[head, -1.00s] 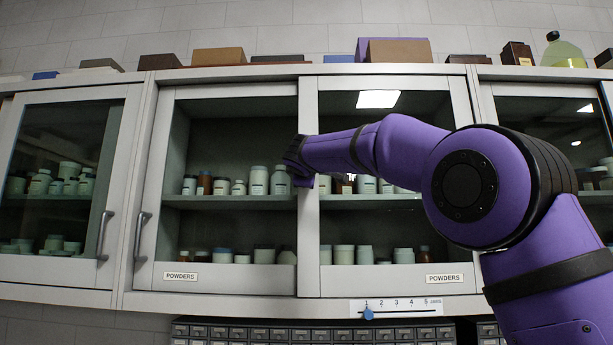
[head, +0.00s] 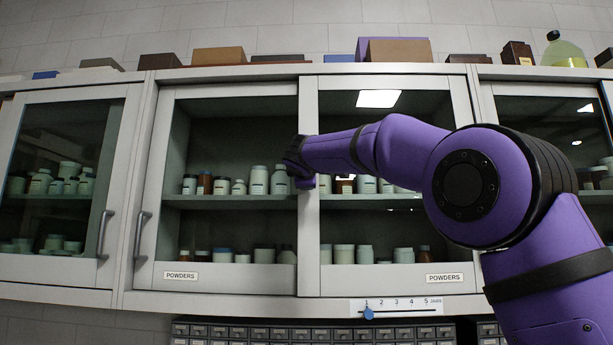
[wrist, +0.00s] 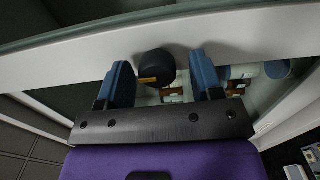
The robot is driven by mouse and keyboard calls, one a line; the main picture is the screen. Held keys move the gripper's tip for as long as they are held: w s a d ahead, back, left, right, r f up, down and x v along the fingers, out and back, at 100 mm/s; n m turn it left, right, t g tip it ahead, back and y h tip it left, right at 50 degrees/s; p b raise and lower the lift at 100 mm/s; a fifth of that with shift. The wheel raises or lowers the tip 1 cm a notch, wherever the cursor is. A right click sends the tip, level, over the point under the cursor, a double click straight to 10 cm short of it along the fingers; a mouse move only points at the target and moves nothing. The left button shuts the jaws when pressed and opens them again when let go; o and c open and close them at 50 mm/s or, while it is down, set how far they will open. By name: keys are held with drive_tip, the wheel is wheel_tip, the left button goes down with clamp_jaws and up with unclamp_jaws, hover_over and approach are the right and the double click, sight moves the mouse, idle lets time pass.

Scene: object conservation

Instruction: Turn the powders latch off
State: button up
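The powders latch is most likely the round black knob (wrist: 155,68) with a small yellow-orange mark, on the pale cabinet frame in the wrist view. My gripper (wrist: 160,64) is open, with one blue finger on each side of the knob. The left finger is close to the knob, and I cannot tell whether it touches. A gap shows between the knob and the right finger. In the head view, my arm reaches the middle upright of the powders cabinet (head: 308,225), and the latch and fingers are hidden there.
Jars (head: 258,180) stand on shelves behind the glass. A pull handle (head: 142,240) is on the left powders door. Boxes (head: 400,51) and a bottle (head: 563,50) sit on top. A numbered slider scale (head: 396,308) is on the lower edge, above small drawers (head: 300,333).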

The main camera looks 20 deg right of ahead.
drive_tip(key=v, duration=1)
drive_tip(key=shift+s, duration=0.4)
drive_tip(key=s+d+f+m+g+y, duration=0.1)
drive_tip(key=s+d+f+m+g, duration=0.25)
drive_tip(key=s+d+f, duration=0.4)
drive_tip(key=s+d+f+m+g, duration=0.35)
drive_tip(key=s+f, duration=0.55)
drive_tip(key=f, duration=0.3)
drive_tip(key=s+f+m+g+y, duration=0.4)
drive_tip(key=s+f+m, duration=0.3)
drive_tip(key=s+f, duration=1.5)
drive_tip(key=shift+a+f+m+g+y, duration=0.3)
drive_tip(key=shift+f+g, duration=0.05)
drive_tip(key=shift+g, duration=0.15)
drive_tip(key=shift+w, duration=0.1)
